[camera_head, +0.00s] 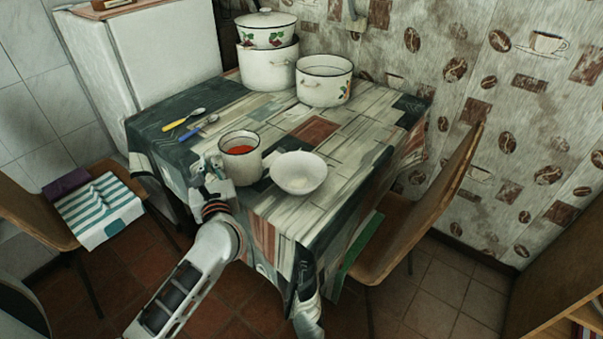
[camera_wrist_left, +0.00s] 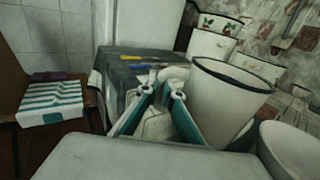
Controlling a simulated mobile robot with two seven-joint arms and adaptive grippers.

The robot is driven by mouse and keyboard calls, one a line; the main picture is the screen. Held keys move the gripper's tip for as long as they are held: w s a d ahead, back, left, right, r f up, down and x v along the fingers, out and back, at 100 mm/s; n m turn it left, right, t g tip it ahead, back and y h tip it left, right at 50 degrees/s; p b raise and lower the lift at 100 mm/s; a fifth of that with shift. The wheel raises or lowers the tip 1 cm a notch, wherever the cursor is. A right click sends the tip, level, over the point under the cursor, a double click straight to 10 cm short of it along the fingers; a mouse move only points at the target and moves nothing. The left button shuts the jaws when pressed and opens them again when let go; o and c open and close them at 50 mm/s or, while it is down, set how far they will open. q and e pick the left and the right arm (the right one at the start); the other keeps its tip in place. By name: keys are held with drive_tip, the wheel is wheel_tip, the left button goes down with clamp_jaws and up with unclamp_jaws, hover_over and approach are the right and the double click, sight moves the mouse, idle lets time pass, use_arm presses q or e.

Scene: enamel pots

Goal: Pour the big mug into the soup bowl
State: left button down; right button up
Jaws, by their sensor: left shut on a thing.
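The big mug (camera_head: 240,158) is cream with a dark rim and holds red liquid. It looks upright near the table's front left edge; I cannot tell whether its base touches the cloth. My left gripper (camera_head: 212,186) is shut on the mug's near left side, seemingly at its handle. In the left wrist view the mug (camera_wrist_left: 228,100) stands right of the fingers (camera_wrist_left: 162,112). The white soup bowl (camera_head: 299,175) is just right of the mug and looks empty. It also shows in the left wrist view (camera_wrist_left: 292,150), partly cut off. The right gripper is not clear at the bottom.
A lidded pot (camera_head: 266,30) is stacked on a larger pot (camera_head: 268,66), with an open pot (camera_head: 323,82) beside them. Yellow-handled (camera_head: 184,119) and blue-handled (camera_head: 199,127) spoons lie behind the mug. A chair (camera_head: 420,215) stands close to the table's right side.

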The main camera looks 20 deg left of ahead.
sight(222, 151)
use_arm(q)
drive_tip(key=shift+r, duration=0.2)
drive_tip(key=shift+d+r+m, duration=0.25)
drive_tip(key=shift+r+m, duration=0.05)
drive_tip(key=shift+r, duration=0.05)
drive_tip(key=d+r+m+t, duration=0.1)
drive_tip(key=r, duration=0.1)
drive_tip(key=d+r+m+t+p, duration=0.1)
drive_tip(key=r+m, duration=0.1)
drive_tip(key=r, duration=0.1)
drive_tip(key=d+r+m+t+y, duration=0.1)
drive_tip(key=d+r+m, duration=0.1)
drive_tip(key=shift+w+d+r+p, duration=0.1)
drive_tip(key=shift+w+r+p, duration=0.2)
drive_tip(key=shift+r+p, duration=0.1)
drive_tip(key=shift+d+m, duration=0.15)
drive_tip(key=shift+m, duration=0.15)
drive_tip(key=shift+d+r, duration=0.15)
drive_tip(key=shift+r, duration=0.15)
drive_tip(key=shift+w+d+r+m+t+p, duration=0.1)
drive_tip(key=shift+d+r+m+t+p, duration=0.2)
drive_tip(key=shift+d+r+m+t, duration=0.25)
